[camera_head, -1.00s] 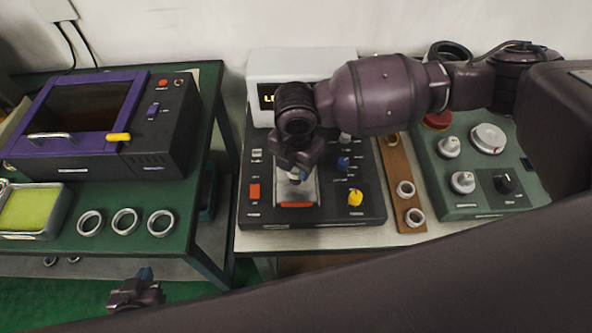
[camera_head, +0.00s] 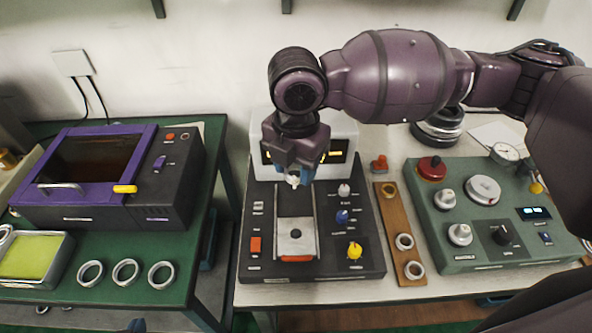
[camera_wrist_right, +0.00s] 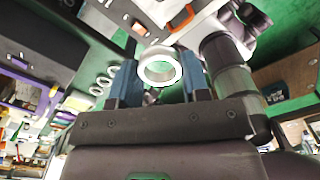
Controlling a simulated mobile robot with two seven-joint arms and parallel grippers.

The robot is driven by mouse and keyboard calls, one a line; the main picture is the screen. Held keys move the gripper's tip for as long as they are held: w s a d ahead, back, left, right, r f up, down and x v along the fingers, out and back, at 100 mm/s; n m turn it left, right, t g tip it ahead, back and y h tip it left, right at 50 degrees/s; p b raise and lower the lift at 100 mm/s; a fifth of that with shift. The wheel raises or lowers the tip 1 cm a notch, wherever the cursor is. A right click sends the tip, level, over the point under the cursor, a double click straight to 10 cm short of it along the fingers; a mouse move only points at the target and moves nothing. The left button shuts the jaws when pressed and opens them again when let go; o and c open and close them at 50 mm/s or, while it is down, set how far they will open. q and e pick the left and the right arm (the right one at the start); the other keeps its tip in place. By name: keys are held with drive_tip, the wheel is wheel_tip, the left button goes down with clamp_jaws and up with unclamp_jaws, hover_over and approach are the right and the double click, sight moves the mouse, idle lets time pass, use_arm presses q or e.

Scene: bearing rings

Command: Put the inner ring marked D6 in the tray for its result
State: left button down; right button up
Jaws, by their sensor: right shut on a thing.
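My right gripper (camera_head: 297,176) is above the black measuring device (camera_head: 318,262) in the head view, pointing down. It is shut on a pale metal ring (camera_wrist_right: 160,67), which sits between the blue fingers in the right wrist view; only a small bright bit of it shows in the head view. No D6 mark is readable. The device's silver plate (camera_head: 295,222) below is bare of rings. A tray with a yellow-green floor (camera_head: 32,256) is at the far left. Only a blue tip of my left gripper (camera_head: 137,325) shows at the bottom edge.
Several rings (camera_head: 126,272) lie on the green table beside the tray. A purple-framed box (camera_head: 110,185) stands behind them. A wooden strip (camera_head: 395,225) with rings and a green control box (camera_head: 490,222) are to the right. A gap separates the tables.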

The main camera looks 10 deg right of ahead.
wheel_tip(320, 180, up, 5)
drive_tip(key=p, duration=0.5)
drive_tip(key=shift+f, duration=0.2)
idle(0.6)
drive_tip(key=shift+f, duration=0.1)
